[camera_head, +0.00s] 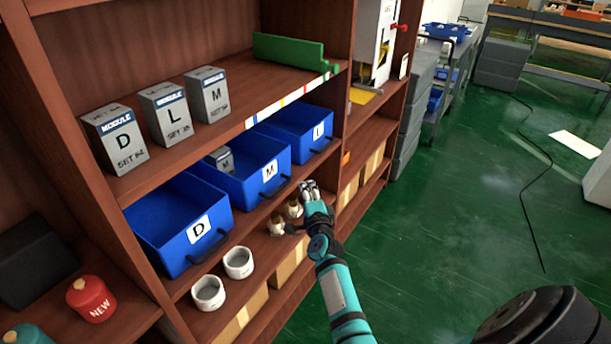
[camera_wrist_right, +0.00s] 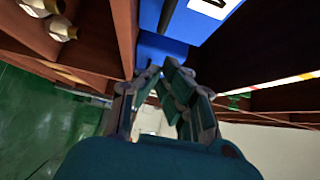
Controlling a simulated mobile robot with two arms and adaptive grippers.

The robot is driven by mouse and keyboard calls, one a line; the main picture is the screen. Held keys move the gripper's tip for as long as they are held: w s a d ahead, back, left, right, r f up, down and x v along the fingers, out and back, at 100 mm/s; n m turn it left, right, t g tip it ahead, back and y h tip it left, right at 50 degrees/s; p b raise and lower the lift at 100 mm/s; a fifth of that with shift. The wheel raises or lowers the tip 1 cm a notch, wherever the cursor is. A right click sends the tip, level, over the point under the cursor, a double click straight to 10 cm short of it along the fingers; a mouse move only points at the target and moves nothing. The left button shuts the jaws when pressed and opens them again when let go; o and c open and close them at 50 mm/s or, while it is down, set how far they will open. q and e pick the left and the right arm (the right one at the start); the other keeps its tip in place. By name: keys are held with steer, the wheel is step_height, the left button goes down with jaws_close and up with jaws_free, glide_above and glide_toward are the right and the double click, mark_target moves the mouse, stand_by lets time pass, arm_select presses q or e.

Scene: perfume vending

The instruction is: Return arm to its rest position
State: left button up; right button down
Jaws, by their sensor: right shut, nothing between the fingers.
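My right arm (camera_head: 338,285), teal and black, reaches up from the bottom of the head view. My right gripper (camera_head: 308,189) is shut and empty, in front of the shelf beside the blue bin marked M (camera_head: 262,165). In the right wrist view the gripper's fingers (camera_wrist_right: 160,72) point toward a blue bin surface (camera_wrist_right: 160,45). Small white and brown items (camera_head: 288,217) sit on the shelf just below the gripper; similar ones show in the wrist view (camera_wrist_right: 55,22). I cannot tell whether the gripper touches anything. My left gripper is not in view.
Blue bins marked D (camera_head: 190,222) and L (camera_head: 300,128) flank bin M, which holds a grey box. Grey module boxes (camera_head: 168,112) and a green block (camera_head: 290,52) stand above. Two white cups (camera_head: 238,262) stand below. Open green floor (camera_head: 470,200) lies to the right.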

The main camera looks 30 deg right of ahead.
steer(key=s+a+f+n+g+y, duration=0.2)
steer(key=s+a+f+n, duration=0.4)
steer(key=f, duration=0.5)
steer(key=s+a+f+n+g+y+p, duration=0.1)
steer(key=s+a+f+n+g+y, duration=0.2)
steer(key=s+f, duration=0.55)
steer(key=s+a+f+n+g+y, duration=0.15)
steer(key=s+a+f+n, duration=0.4)
steer(key=f, duration=0.65)
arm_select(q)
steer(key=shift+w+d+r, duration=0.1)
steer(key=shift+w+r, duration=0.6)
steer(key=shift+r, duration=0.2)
arm_select(e)
steer(key=s+f+n+g, duration=0.3)
steer(key=s+f, duration=0.2)
steer(key=s, duration=0.7)
steer(key=s+a+f+n+g, duration=0.1)
steer(key=s+f+n+g, duration=0.2)
steer(key=s, duration=0.9)
steer(key=s+f+n+g, duration=0.3)
steer(key=s+f, duration=0.5)
steer(key=s, duration=0.4)
steer(key=shift+s+a+f+n, duration=0.2)
steer(key=shift+a+n, duration=0.15)
steer(key=shift+n, duration=0.4)
